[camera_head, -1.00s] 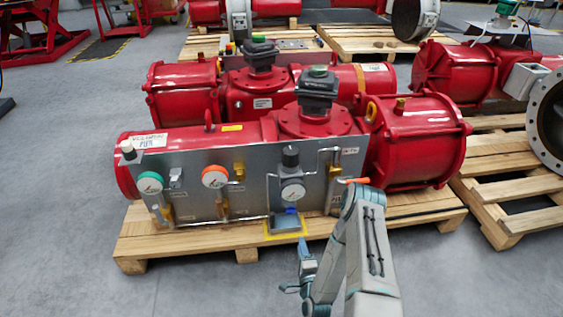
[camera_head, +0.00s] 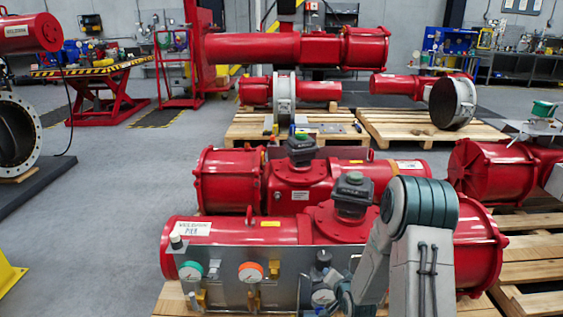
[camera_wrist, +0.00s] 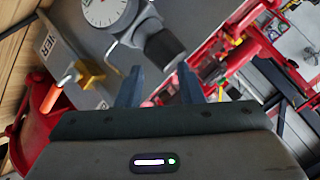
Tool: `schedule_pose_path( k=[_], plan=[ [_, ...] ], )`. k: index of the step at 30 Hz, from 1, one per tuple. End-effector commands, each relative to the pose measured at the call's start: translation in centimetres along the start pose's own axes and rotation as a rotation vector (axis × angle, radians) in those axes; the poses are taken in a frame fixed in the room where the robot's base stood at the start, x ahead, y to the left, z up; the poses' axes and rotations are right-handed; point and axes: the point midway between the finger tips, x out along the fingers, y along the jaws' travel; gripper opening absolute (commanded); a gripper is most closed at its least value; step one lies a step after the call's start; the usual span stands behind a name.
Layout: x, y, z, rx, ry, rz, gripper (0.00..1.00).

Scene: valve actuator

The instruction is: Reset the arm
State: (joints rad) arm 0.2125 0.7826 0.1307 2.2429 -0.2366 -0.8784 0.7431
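My arm (camera_head: 420,235) rises at the lower right of the head view, in front of the nearest red actuator (camera_head: 290,232). The gripper's end is hidden or too small to tell there. In the wrist view my gripper (camera_wrist: 158,82) shows two dark fingers apart, with nothing held between them. Beyond the fingers is the grey control panel (camera_wrist: 75,22) with a white gauge (camera_wrist: 108,8) and a dark round knob (camera_wrist: 164,47). I cannot tell whether the fingers touch the panel. An orange-handled valve (camera_wrist: 50,98) with a brass fitting (camera_wrist: 90,72) lies to the left.
More red actuators rest behind on pallets (camera_head: 275,128). A pallet (camera_head: 540,268) is at the right.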

Motion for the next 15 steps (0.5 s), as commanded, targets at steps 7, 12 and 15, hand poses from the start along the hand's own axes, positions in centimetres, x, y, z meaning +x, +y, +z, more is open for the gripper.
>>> schedule_pose_path(
  k=[7, 12, 15],
  plan=[
    [-8.1, -6.5, -6.2, -0.194, -0.089, 0.139, 0.34],
    [-14.2, -9.9, -9.1, -0.301, -0.161, 0.227, 0.34],
    [-18.2, -11.8, -10.5, -0.355, -0.207, 0.274, 0.34]
  ],
)
